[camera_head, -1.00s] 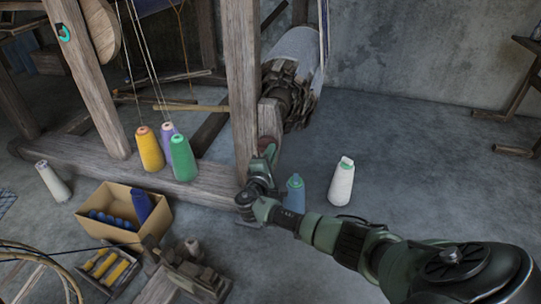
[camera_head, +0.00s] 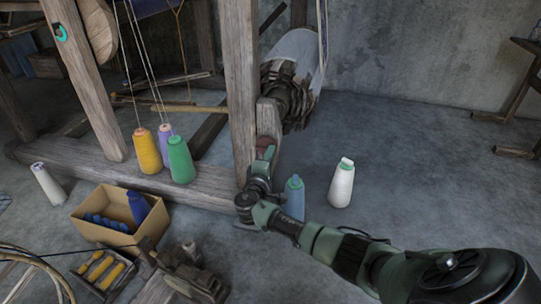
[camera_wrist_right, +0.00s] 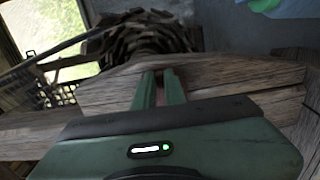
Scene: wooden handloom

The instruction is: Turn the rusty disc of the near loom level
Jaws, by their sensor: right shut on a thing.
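The near loom's wooden post (camera_head: 241,95) stands in the middle of the head view. A small reddish-brown rusty disc (camera_head: 264,141) sits on the wooden block just right of it. My right gripper (camera_head: 265,153) is at the disc, low beside the post. In the right wrist view, its two green fingers (camera_wrist_right: 160,88) are close together against the block, with a bit of the reddish disc (camera_wrist_right: 159,79) showing between them. The gripper is shut on the disc and hides most of it, so its tilt cannot be told. My left gripper is out of view.
A toothed wooden wheel (camera_head: 288,94) with a cloth roll is just above the disc. A blue cone (camera_head: 294,196) stands close by my right forearm, a white cone (camera_head: 342,184) farther right. Yellow, purple and green cones stand on the loom's beam.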

